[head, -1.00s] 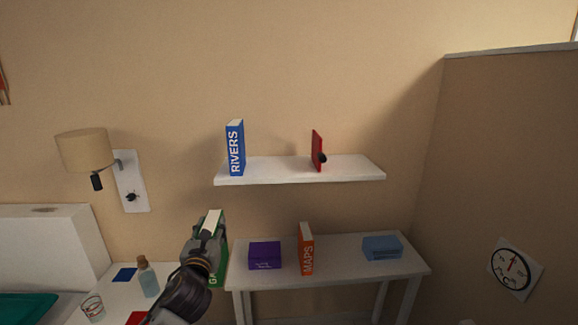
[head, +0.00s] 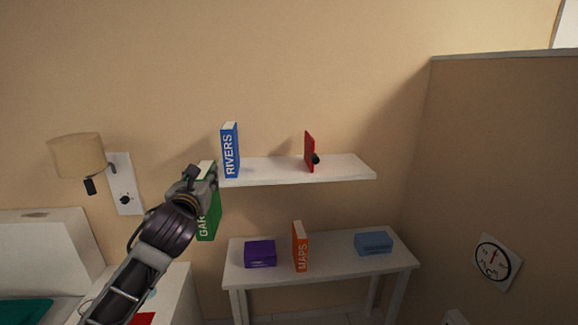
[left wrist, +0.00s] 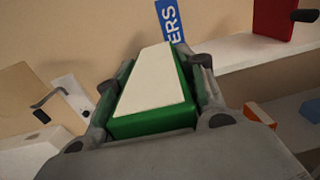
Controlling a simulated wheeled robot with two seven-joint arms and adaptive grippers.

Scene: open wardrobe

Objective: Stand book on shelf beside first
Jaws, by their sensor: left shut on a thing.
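My left gripper (head: 200,182) is shut on a green book (head: 208,217) with "GAR" showing on its spine. It holds the book upright just left of the wall shelf's left end, mostly below shelf level. In the left wrist view the green book (left wrist: 155,95) sits between the two fingers. The blue RIVERS book (head: 230,150) stands upright near the left end of the white shelf (head: 270,174). It partly shows in the left wrist view (left wrist: 171,22). My right gripper is not in view.
A red object with a dark knob (head: 309,152) stands on the shelf, with free room between it and RIVERS. Below, a white table (head: 330,263) holds a purple box (head: 260,254), the orange MAPS book (head: 300,247) and a blue box (head: 373,243). A wall lamp (head: 78,156) is at left.

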